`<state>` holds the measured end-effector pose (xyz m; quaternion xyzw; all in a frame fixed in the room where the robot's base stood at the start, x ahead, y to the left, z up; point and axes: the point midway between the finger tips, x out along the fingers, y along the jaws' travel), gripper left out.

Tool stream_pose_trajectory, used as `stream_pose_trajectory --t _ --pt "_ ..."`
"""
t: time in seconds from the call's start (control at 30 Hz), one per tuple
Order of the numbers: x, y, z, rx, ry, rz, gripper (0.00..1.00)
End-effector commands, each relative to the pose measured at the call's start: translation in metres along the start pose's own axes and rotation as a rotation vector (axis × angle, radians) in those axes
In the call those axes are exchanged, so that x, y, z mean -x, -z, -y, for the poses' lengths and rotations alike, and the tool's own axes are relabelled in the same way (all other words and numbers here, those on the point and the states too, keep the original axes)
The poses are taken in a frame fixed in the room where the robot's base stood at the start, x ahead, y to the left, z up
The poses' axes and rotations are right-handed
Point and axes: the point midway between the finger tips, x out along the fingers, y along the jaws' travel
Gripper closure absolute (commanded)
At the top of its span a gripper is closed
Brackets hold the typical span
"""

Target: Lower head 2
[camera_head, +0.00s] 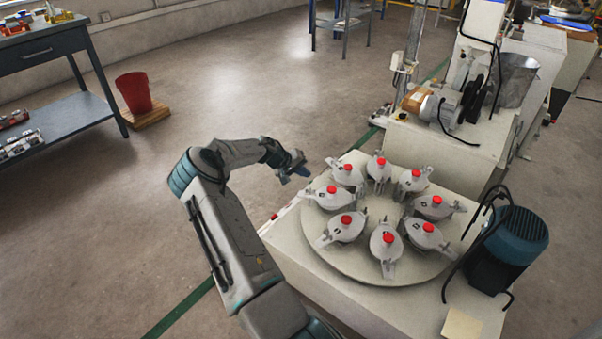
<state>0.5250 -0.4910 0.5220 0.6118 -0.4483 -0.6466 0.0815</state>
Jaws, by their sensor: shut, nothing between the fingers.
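A round turntable (365,268) carries a ring of several grey heads with red knobs, each on a winged metal holder. The number labels on the heads are too small to read, so I cannot tell which one is head 2. The back-left head (347,174) and the left head (331,196) are closest to my gripper. My gripper (304,173) is shut and empty, in the air just left of these heads, apart from them as far as I can see.
The turntable sits on a pale machine base (310,262). A dark teal motor (512,245) with black hoses stands at its right. A machine with a grey motor (450,106) is behind.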

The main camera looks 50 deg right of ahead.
Motion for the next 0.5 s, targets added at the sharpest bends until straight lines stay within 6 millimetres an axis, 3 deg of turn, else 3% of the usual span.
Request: stream_pose_trajectory --t 0.5 --pt "-0.035 -0.005 0.046 0.093 -0.230 0.065 1.00"
